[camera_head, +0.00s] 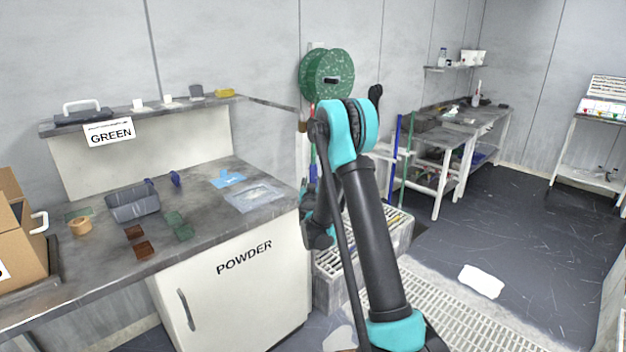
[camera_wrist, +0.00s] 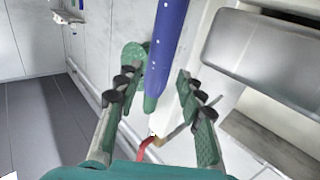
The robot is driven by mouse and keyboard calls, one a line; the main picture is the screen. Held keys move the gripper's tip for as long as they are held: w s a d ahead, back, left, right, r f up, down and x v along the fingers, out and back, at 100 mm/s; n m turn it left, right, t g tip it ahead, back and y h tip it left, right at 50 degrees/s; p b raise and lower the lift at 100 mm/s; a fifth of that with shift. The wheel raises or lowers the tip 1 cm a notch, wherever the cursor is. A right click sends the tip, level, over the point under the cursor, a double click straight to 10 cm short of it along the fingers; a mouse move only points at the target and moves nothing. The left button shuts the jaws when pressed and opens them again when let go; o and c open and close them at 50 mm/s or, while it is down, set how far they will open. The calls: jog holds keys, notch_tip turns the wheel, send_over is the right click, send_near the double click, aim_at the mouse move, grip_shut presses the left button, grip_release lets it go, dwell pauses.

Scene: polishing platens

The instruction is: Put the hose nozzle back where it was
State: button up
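In the wrist view, my gripper (camera_wrist: 155,85) is open, its two green fingers with black pads spread apart. A long blue piece with a green tip (camera_wrist: 165,45), which may be the hose nozzle, lies between the fingers in the picture. Gaps show on both sides of it, and I cannot tell its depth. A red curved piece (camera_wrist: 150,147) shows below its tip. In the head view, a blue piece (camera_head: 313,174) hangs by the wall left of my arm. A green hose reel (camera_head: 327,76) is on the wall above. My arm hides the gripper there.
The POWDER cabinet (camera_head: 240,290) and its worktop (camera_head: 90,262) stand left, with a grey bin (camera_head: 133,206) and small blocks. A grated crate (camera_head: 330,290) stands low beside my arm. Blue and green poles (camera_head: 396,150) stand right of it. Floor at right is mostly clear.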

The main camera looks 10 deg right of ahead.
jog(key=s+a+r+n+g+y, duration=0.2)
jog(key=s+a+r+n+y, duration=0.15)
jog(key=s, duration=0.65)
jog(key=s+a+r+n+g+y, duration=0.15)
jog(key=s+a+r+y, duration=0.3)
jog(key=s, duration=0.65)
jog(key=s+d+f+m+g+h, duration=0.1)
jog(key=s+d+f+g, duration=0.2)
jog(key=s, duration=0.7)
jog(key=s+d+f+m+g+h, duration=0.1)
jog(key=s+d+f+g+h, duration=0.1)
jog(key=s+d+f, duration=0.4)
jog(key=s+d+f+m+g+h, duration=0.1)
jog(key=s+d+f+g, duration=0.4)
jog(key=s, duration=0.9)
jog(key=shift+f+h, duration=0.6)
jog(key=shift+f, duration=0.1)
jog(key=shift+c, duration=0.3)
